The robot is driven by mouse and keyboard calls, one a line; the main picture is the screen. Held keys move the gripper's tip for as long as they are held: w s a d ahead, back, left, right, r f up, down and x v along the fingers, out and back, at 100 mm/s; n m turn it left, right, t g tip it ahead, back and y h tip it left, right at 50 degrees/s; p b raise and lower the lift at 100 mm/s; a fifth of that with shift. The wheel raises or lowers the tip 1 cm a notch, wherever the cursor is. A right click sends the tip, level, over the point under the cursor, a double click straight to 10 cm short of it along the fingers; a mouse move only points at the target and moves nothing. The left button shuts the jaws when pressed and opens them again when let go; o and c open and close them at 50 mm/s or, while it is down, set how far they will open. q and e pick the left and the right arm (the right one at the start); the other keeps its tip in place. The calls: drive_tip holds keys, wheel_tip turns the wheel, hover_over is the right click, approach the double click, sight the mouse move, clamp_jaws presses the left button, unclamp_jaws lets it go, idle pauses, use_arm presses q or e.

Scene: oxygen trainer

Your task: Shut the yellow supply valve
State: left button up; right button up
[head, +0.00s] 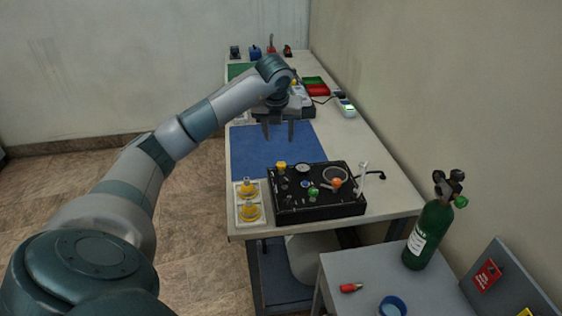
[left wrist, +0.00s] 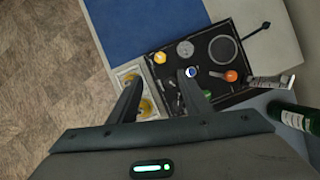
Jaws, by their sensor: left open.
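The black trainer panel (head: 318,208) lies on the near end of the long table. A yellow knob (head: 281,166) stands at its far left corner; it also shows in the left wrist view (left wrist: 160,57). I take this to be the yellow supply valve; whether it is open or shut cannot be told. The panel also carries green and orange knobs and a round gauge (head: 303,168). My left gripper (head: 279,138) is open and empty above the blue mat, beyond the panel in the head view. In the left wrist view its fingers (left wrist: 157,100) point toward the panel. My right gripper is not in view.
A white tray (head: 238,219) with two yellow-topped items sits left of the panel. A green cylinder (head: 428,235) stands on a grey side table at right. The blue mat (head: 262,155) is clear. A wall runs along the right.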

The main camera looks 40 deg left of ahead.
sight(281, 164)
use_arm(q)
drive_tip(key=p+x, duration=0.6)
drive_tip(key=x, duration=0.9)
drive_tip(key=shift+w+d+f, duration=0.1)
drive_tip(key=shift+w+f, duration=0.2)
drive_tip(key=shift+f, duration=0.6)
drive_tip(key=shift+c, duration=0.5)
drive_tip(key=shift+a, duration=0.2)
drive_tip(key=c, duration=0.9)
